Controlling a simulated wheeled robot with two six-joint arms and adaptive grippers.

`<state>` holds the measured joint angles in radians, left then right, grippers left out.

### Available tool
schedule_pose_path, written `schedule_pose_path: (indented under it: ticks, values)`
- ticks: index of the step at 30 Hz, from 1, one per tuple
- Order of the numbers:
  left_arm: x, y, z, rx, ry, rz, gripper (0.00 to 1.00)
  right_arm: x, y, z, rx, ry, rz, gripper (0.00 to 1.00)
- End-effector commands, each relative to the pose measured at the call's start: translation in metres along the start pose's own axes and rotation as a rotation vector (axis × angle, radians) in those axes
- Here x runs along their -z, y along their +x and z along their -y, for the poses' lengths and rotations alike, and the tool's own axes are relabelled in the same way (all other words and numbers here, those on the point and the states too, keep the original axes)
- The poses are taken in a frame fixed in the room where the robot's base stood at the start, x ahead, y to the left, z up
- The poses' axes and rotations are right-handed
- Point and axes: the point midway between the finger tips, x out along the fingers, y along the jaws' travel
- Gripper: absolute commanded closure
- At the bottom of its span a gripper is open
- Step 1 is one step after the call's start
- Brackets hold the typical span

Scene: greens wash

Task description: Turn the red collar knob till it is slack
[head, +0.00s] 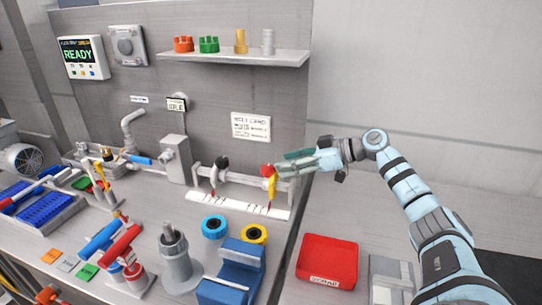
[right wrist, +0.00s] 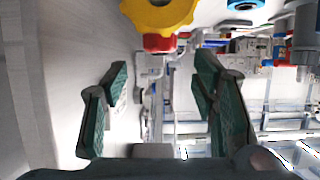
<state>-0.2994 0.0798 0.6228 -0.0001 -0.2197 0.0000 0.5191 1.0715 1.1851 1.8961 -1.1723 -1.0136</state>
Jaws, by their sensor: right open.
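The red collar knob (head: 267,170) sits at the right end of the grey pipe over the white graduated strip, with a yellow part (head: 272,185) just below it. My right gripper (head: 287,168) is just right of the knob, its fingers pointing left toward it. In the right wrist view the two green-padded fingers (right wrist: 158,85) stand wide apart with nothing gripped. Beyond their tips, a red part (right wrist: 160,43) sits against a scalloped yellow wheel (right wrist: 160,12), cut off by the top edge. I cannot tell whether the gripper touches anything. My left gripper is not in view.
A red tray (head: 328,236) lies on the bench below my right arm. A blue ring (head: 214,226), a yellow-topped ring (head: 254,233) and a blue block (head: 230,285) stand in front of the strip. A shelf (head: 225,59) with several knobs hangs above.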

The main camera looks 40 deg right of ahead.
Motion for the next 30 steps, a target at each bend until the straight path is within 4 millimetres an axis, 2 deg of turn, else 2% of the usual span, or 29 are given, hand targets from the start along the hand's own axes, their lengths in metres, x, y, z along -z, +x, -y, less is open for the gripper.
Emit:
schedule_pose_path:
  ticks: [3,6,10,18,27,30]
  values:
    - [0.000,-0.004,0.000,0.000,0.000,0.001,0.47,0.001,0.029,0.000,0.001,0.001,-0.004,0.47]
    - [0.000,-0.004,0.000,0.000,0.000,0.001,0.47,-0.002,0.044,-0.001,-0.001,0.002,-0.001,0.47]
    - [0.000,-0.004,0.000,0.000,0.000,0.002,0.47,-0.003,0.054,-0.001,-0.001,0.001,0.002,0.47]
    - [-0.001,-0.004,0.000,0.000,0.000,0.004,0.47,-0.004,0.055,-0.001,-0.002,0.001,0.003,0.48]
    - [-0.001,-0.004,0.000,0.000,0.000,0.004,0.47,-0.004,0.055,-0.001,-0.002,0.001,0.004,0.95]
    - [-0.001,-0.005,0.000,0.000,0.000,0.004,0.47,-0.004,0.054,-0.001,-0.004,0.001,0.004,0.95]
